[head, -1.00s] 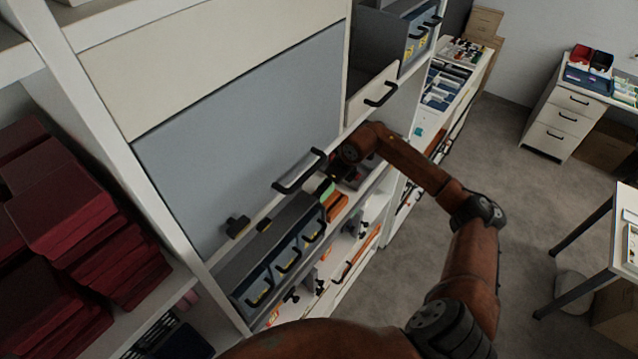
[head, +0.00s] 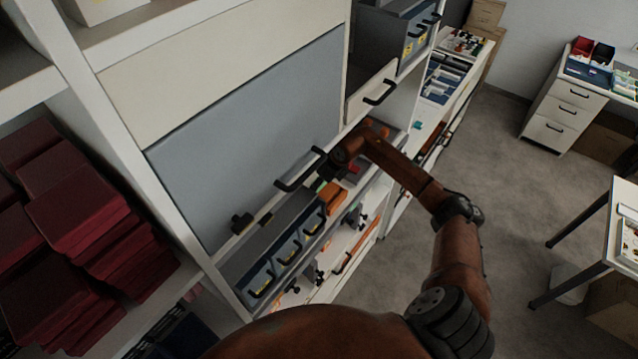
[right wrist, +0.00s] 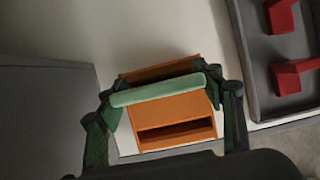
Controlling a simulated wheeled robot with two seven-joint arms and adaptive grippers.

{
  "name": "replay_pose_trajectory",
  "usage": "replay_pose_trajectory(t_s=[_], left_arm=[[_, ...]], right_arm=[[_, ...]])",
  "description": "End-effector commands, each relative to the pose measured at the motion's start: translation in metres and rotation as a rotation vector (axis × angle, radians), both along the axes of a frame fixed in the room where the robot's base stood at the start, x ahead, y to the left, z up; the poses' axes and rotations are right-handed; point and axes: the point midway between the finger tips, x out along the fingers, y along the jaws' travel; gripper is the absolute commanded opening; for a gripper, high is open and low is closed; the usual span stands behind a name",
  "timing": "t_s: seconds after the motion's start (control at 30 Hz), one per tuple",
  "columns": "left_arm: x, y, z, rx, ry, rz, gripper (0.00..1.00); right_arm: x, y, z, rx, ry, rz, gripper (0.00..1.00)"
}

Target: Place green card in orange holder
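The orange holder (right wrist: 178,112) stands on a light shelf surface in the right wrist view, with an open slot in its front and a raised back edge. It also shows in the head view (head: 331,196). The green card (right wrist: 158,90) is a pale green bar seen nearly edge-on, across the top of the holder. My right gripper (right wrist: 163,97) has a finger at each end of the card and holds it. I cannot tell whether the card's lower edge is inside the holder. In the head view my right gripper is mostly hidden by its wrist. My left gripper is not in view.
A grey tray with red pieces (right wrist: 285,75) lies right of the holder. A grey drawer unit with black handles (head: 275,262) stands left of it in the head view. A black-handled panel (head: 300,168) hangs close to my wrist. Dark red boxes (head: 75,215) fill the left shelf.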

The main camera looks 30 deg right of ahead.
Motion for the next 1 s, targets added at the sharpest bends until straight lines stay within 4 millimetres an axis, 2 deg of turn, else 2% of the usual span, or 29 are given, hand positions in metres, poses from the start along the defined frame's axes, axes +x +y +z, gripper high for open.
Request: replay_pose_trajectory(t_s=[0.23,0.6,0.73,0.87,0.9,1.0], left_arm=[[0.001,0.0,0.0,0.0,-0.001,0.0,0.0],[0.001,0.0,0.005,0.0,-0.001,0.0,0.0],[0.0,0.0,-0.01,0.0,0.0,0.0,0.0],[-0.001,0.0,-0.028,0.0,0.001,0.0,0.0],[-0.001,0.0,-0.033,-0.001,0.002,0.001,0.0],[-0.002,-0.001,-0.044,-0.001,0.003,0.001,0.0]], right_arm=[[0.0,0.0,0.0,0.0,0.001,0.0,0.78],[0.0,0.0,0.004,0.0,0.001,0.0,0.78],[-0.003,-0.003,0.012,-0.004,-0.004,0.0,0.78],[-0.011,-0.006,0.028,-0.006,-0.003,0.0,0.78],[-0.024,-0.013,0.024,-0.007,0.002,-0.001,0.78],[-0.046,-0.021,0.024,-0.007,0.003,-0.002,0.78]])
